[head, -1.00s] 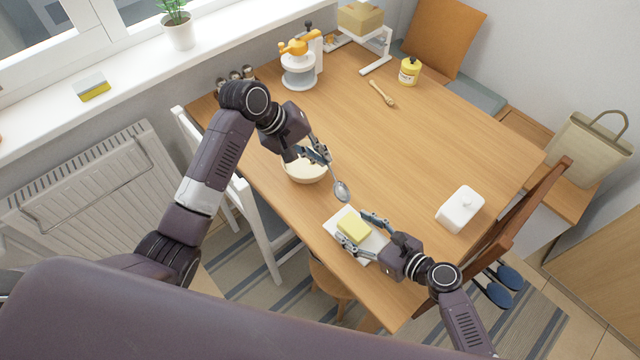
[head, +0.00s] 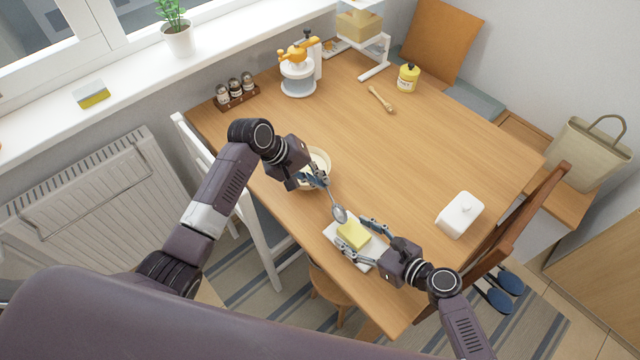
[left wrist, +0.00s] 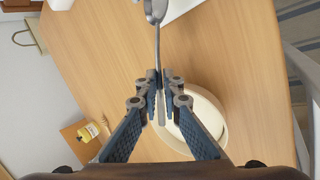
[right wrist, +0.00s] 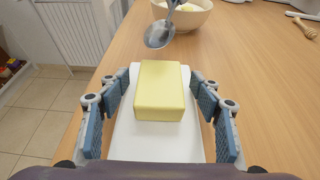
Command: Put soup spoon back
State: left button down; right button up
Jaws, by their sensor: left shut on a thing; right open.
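The soup spoon (head: 339,212) is a metal spoon with its bowl pointing toward the butter dish. My left gripper (head: 321,180) is shut on its handle, beside and partly over a cream bowl (head: 318,160). In the left wrist view the spoon (left wrist: 157,45) runs away from between the fingertips (left wrist: 159,85). My right gripper (head: 357,233) is open, its fingers on either side of a yellow butter block (head: 353,233) on a white dish (head: 372,252). In the right wrist view the fingers stand apart from the butter (right wrist: 160,95), and the spoon bowl (right wrist: 159,35) shows just beyond it.
A white lid (head: 460,214) stands at the table's right. A honey dipper (head: 381,99), yellow jar (head: 408,77), spice rack (head: 236,93) and orange juicer (head: 299,70) are at the back. The middle of the table is clear. Chairs stand at the left and right edges.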

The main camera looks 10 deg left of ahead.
pick_arm(q)
jog(key=shift+f+p, duration=0.45)
jog(key=shift+f, duration=0.6)
jog(key=c, duration=2.1)
grip_release()
